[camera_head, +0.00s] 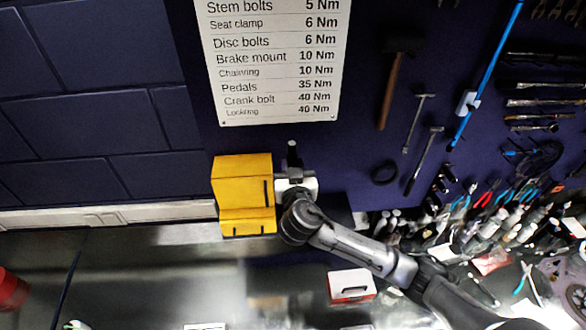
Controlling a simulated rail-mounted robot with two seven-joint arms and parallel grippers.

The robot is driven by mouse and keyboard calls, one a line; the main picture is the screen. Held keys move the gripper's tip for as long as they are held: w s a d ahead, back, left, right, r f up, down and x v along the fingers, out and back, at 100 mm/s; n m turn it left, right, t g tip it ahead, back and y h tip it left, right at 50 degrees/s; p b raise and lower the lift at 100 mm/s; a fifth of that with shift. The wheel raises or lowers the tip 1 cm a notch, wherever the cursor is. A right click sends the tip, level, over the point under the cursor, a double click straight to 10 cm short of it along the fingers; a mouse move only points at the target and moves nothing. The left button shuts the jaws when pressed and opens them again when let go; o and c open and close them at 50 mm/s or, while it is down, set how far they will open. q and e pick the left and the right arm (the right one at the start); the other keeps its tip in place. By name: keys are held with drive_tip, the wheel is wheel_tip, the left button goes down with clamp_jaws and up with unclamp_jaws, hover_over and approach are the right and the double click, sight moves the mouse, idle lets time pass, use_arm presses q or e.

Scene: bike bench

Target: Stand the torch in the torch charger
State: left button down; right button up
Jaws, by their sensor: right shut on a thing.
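My right arm reaches in from the lower right, and its gripper (294,174) is by the wall, just right of a yellow box. The gripper is shut on a dark, slim upright thing, which looks like the torch (292,152); its top sticks up above the jaws. Its lower part is hidden by the gripper and wrist. I cannot make out the torch charger for certain; it may be behind my wrist. My left gripper is not in view.
The yellow box (242,190) stands against the wall close to the gripper's left. A red and white box (351,286) lies on the bench (190,275) in front. Many tools and bottles crowd the right. A torque chart (272,60) hangs above.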

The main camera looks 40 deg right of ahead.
drive_tip(key=shift+f, duration=0.15)
wheel_tip(320, 180, down, 11)
drive_tip(key=b, duration=0.8)
idle(0.4)
drive_tip(key=o, duration=1.1)
drive_tip(key=shift+c, duration=0.2)
drive_tip(key=shift+a, duration=0.1)
